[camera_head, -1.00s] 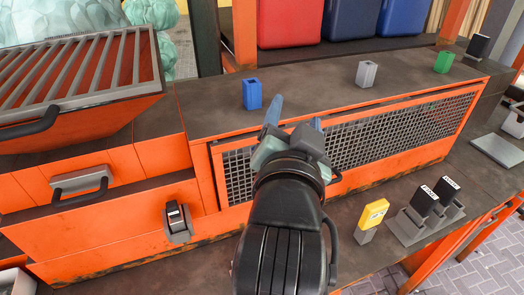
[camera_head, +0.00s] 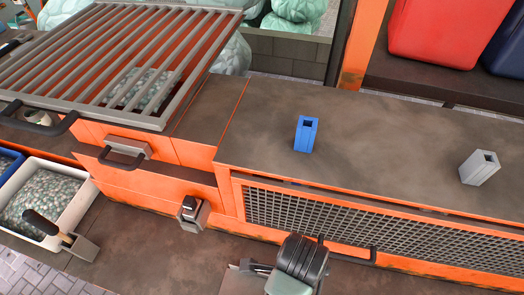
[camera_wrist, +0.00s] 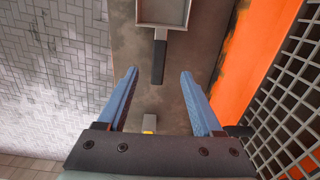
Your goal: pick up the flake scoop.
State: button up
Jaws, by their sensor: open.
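The flake scoop, a shallow grey pan with a black handle, shows at the top of the wrist view (camera_wrist: 162,12). Its handle points toward my gripper. In the head view a grey pan with a dark handle (camera_head: 243,283), which seems to be the same scoop, lies at the bottom edge, beside my arm and partly cut off. My gripper (camera_wrist: 158,72) is open and empty, its two blue fingers wide apart. In the head view my fingers are out of sight.
An orange cabinet with a mesh front (camera_head: 330,222) stands along the lower bench and shows close on the right in the wrist view. A grey post with yellow (camera_wrist: 150,122) is between my fingers' bases. A white bin of flakes (camera_head: 75,205) stands at left. A blue holder (camera_head: 305,134) is on top.

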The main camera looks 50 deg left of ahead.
jog(key=f, duration=0.5)
jog(key=shift+s+f, duration=0.3)
jog(key=shift+f, duration=0.1)
jog(key=shift+a+f+p, duration=0.2)
jog(key=shift+f+p, duration=0.5)
jog(key=shift+f, duration=2.25)
grip_shut()
